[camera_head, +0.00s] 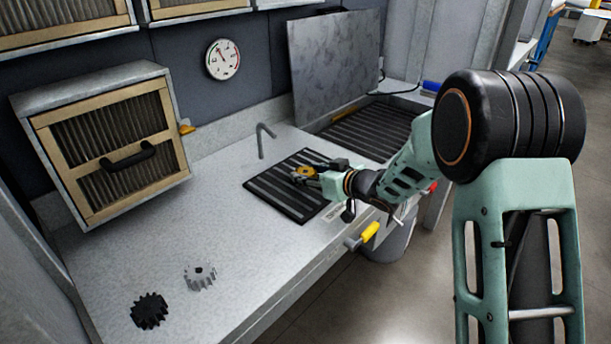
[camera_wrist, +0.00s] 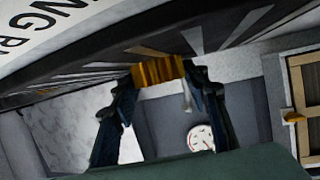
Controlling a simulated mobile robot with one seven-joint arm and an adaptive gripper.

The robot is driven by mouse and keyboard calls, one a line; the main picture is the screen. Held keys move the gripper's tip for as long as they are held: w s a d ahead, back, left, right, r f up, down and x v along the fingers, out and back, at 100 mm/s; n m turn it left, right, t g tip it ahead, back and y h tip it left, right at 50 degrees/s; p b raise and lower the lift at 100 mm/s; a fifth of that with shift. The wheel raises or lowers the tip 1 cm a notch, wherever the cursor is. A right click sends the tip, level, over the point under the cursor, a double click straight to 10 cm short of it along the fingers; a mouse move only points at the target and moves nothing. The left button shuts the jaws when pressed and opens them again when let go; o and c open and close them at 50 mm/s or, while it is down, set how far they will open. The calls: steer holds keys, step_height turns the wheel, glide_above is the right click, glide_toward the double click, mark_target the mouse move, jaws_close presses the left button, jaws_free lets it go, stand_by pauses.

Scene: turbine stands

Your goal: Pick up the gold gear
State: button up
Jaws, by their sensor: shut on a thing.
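The gold gear (camera_head: 306,171) is small in the head view, at the tips of my gripper (camera_head: 312,175), over the black striped mat (camera_head: 269,197). In the wrist view the gold gear (camera_wrist: 158,71) sits between the two fingertips of my gripper (camera_wrist: 160,78), which are shut on it. The gear is close to the dark striped mat (camera_wrist: 90,68); whether it touches the mat I cannot tell. Part of the gear is hidden by the fingers.
A black gear (camera_head: 150,310) and a grey gear (camera_head: 200,278) lie at the front left of the bench. A filter box (camera_head: 105,150) stands at left, a bent metal rod (camera_head: 261,142) behind the mat. A grey panel (camera_head: 335,65) stands at the back. The bench middle is clear.

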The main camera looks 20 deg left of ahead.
mark_target(309, 175)
steer(key=shift+c, duration=1.3)
steer(key=shift+r, duration=0.1)
jaws_close()
steer(key=shift+r, duration=0.15)
steer(key=shift+r, duration=0.25)
steer(key=r, duration=0.2)
steer(key=r+p, duration=0.1)
steer(key=shift+s+d+r, duration=0.15)
steer(key=shift+s+r, duration=0.05)
steer(key=shift+s, duration=0.05)
steer(key=s+d+r+p, duration=0.2)
steer(key=s+d+r, duration=0.3)
steer(key=s+r, duration=0.3)
steer(key=s, duration=0.4)
steer(key=shift+s+r, duration=0.25)
steer(key=shift+r, duration=0.15)
